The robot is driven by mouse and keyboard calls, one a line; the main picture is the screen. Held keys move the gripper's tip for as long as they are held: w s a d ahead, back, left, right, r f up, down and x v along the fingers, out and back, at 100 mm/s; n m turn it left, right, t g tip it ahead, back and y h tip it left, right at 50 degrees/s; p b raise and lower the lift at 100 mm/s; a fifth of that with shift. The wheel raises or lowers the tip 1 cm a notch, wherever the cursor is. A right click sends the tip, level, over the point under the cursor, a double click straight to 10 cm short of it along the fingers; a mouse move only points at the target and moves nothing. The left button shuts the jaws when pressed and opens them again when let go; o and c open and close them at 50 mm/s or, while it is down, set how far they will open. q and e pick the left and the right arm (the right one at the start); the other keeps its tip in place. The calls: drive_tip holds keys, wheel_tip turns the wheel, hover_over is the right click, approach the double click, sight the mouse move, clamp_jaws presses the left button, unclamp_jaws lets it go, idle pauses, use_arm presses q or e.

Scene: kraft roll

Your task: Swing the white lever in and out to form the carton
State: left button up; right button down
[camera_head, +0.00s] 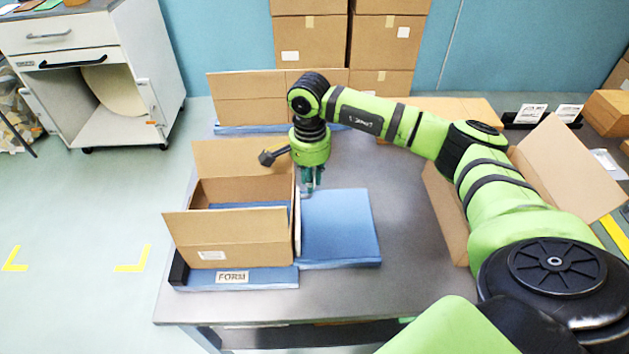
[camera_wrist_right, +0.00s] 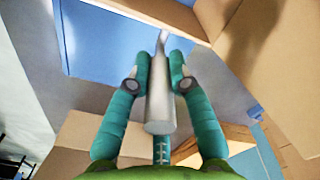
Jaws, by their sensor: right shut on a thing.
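The brown carton (camera_head: 225,252) stands with its top flaps open on the blue FORM pad (camera_head: 263,277) at the table's left. My right gripper (camera_head: 308,190) points down just right of the carton's right wall. In the right wrist view, my right gripper (camera_wrist_right: 160,83) is shut on the white lever (camera_wrist_right: 160,112), a pale, smooth handle lying between the two teal fingers. The lever's far end reaches toward the carton wall (camera_wrist_right: 235,22). In the head view the lever is mostly hidden by the gripper. My left gripper is in neither view.
A flat blue pad (camera_head: 342,228) lies right of the carton. Another open box (camera_head: 250,98) stands on a blue pad behind. An open carton (camera_head: 560,165) is at the right, partly behind my right arm. Stacked boxes (camera_head: 310,50) stand at the back. The grey table (camera_head: 400,285) is bare in front.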

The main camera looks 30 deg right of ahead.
drive_tip(key=shift+w+r, duration=0.1)
drive_tip(key=shift+w, duration=0.15)
drive_tip(key=c, duration=1.1)
unclamp_jaws()
wheel_tip(320, 180, up, 12)
drive_tip(key=shift+f, duration=0.1)
